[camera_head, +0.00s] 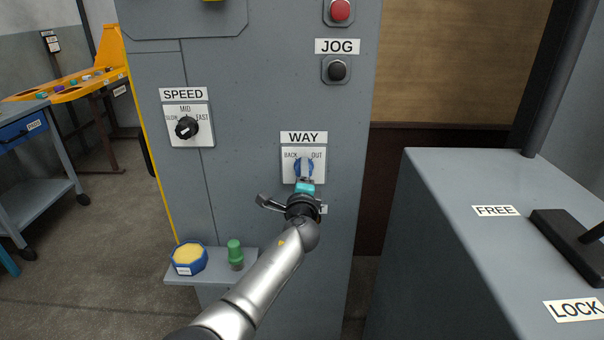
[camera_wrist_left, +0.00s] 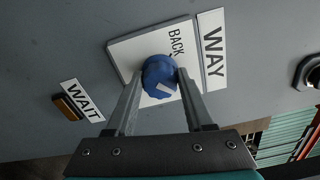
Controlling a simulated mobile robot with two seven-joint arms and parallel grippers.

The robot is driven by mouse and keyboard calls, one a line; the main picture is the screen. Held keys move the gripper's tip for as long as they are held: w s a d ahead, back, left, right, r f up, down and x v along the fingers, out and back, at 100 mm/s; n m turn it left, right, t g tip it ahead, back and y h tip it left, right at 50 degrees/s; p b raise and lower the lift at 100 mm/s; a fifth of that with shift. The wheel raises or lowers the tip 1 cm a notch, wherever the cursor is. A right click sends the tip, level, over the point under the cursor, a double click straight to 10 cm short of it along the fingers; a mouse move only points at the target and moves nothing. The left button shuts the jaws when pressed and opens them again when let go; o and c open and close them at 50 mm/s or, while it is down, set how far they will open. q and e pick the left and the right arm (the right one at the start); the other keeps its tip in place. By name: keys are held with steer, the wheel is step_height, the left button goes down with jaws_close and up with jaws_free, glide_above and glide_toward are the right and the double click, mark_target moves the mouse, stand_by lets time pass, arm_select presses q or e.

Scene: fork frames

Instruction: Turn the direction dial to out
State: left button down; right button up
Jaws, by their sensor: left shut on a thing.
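The blue direction dial (camera_head: 297,166) sits on a white plate under the WAY label (camera_head: 303,137), with BACK at its upper left and OUT at its upper right. My left gripper (camera_head: 304,178) reaches the dial from the front. In the left wrist view its two fingers (camera_wrist_left: 160,76) are shut on the sides of the blue dial (camera_wrist_left: 156,70). A white mark shows on the dial's lower right there, but its exact setting is hard to tell. The OUT word is hidden in the wrist view. My right gripper is not in view.
The SPEED dial (camera_head: 187,128) is at the left of the panel and the JOG button (camera_head: 336,70) above. In the wrist view, an orange piece (camera_wrist_left: 70,107) adjoins the WAIT label.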

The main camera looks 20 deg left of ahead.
arm_select(q)
steer(key=shift+r, duration=0.1)
stand_by(0.3)
steer(key=shift+c, duration=1.4)
jaws_free()
